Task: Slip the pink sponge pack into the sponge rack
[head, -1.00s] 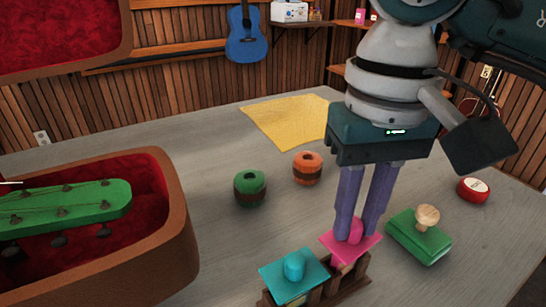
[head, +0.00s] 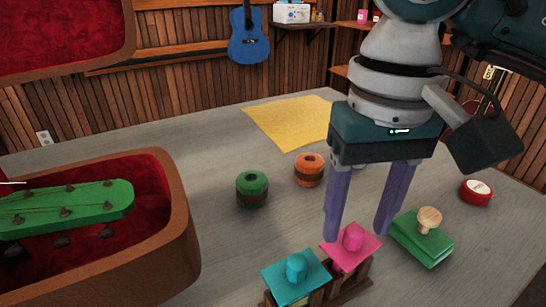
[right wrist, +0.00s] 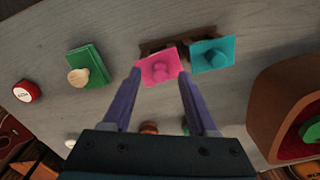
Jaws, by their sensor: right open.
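The pink sponge pack (head: 351,247), a flat pink square with a rounded knob, sits in the right part of the dark wooden sponge rack (head: 345,291). A teal pack (head: 295,277) with a similar knob sits to its left in the same rack. My right gripper (head: 360,234) is open, its purple fingers apart on either side of the pink knob. The right wrist view shows the pink pack (right wrist: 158,67) just beyond the open fingertips, with the rack (right wrist: 178,44) partly hidden beneath the packs. My left gripper is not in view.
A green block with a wooden knob (head: 422,238) lies right of the rack, and a red round tin (head: 475,192) beyond it. Green (head: 252,188) and orange (head: 309,169) spools and a yellow cloth (head: 289,121) lie farther back. An open ukulele case (head: 181,235) stands at left.

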